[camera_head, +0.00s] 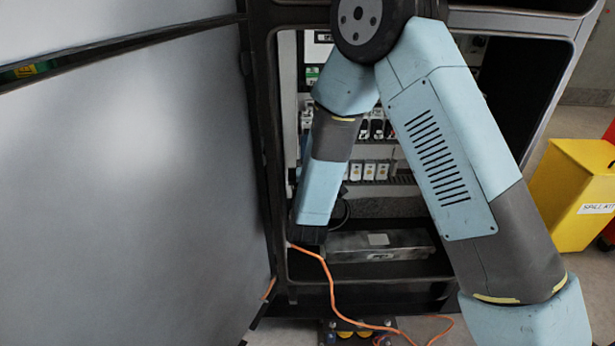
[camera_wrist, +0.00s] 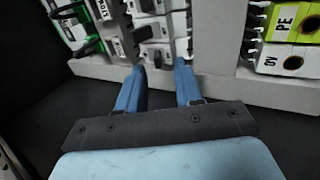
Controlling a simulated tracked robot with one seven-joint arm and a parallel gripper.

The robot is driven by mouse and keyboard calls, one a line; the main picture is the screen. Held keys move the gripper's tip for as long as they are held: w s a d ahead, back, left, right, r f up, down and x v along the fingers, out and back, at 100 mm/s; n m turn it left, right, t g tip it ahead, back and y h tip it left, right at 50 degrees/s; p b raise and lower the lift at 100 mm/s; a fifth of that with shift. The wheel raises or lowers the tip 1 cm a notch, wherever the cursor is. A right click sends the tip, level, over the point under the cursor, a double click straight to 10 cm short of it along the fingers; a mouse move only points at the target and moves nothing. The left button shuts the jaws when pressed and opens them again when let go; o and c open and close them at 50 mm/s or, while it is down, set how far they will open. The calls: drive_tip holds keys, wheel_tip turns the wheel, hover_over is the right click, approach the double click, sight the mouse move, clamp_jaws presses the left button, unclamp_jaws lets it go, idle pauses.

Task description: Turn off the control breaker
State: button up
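My gripper (camera_wrist: 160,66) shows two blue fingers that stand apart with a gap between the tips and nothing held. White breaker modules (camera_wrist: 150,28) with dark grey levers sit just beyond the fingertips, close to them. I cannot tell which module is the control breaker, or whether a finger touches one. In the head view, my arm reaches into the open cabinet, and the gripper is hidden there. A row of breaker-like modules (camera_head: 376,128) shows partly behind my arm.
Green-framed modules (camera_wrist: 72,22) stand left in the wrist view; labelled terminal blocks (camera_wrist: 287,58) stand right. The open cabinet door (camera_head: 130,180) fills the head view's left side. An orange cable (camera_head: 330,285) hangs over the cabinet's lower edge. A yellow bin (camera_head: 572,195) stands right.

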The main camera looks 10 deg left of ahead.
drive_tip(key=v, duration=1.1)
drive_tip(key=shift+s+f, duration=0.15)
drive_tip(key=shift+s, duration=0.1)
idle(0.3)
idle(0.3)
drive_tip(key=w+d+r+m+g+h, duration=0.3)
drive_tip(key=d+r+m+g+h, duration=0.25)
drive_tip(key=d+h, duration=0.55)
drive_tip(key=w+d+r+m+g+h, duration=0.35)
drive_tip(key=d+r+m+h, duration=0.45)
drive_tip(key=d, duration=0.6)
drive_tip(key=s+d+m+g+h, duration=0.2)
drive_tip(key=s+d+g, duration=0.2)
drive_tip(key=d+g, duration=0.3)
drive_tip(key=s+d+r+m+g+y, duration=0.2)
drive_tip(key=s+d+m+g+y, duration=0.2)
drive_tip(key=s+d+g+y, duration=0.55)
drive_tip(key=s+a+r+m+t+y, duration=0.1)
drive_tip(key=s+a+r+t+y, duration=0.3)
drive_tip(key=s+r+t+y, duration=0.2)
drive_tip(key=shift+s+r+t, duration=0.4)
drive_tip(key=shift+r+t, duration=0.35)
drive_tip(key=shift+t, duration=0.5)
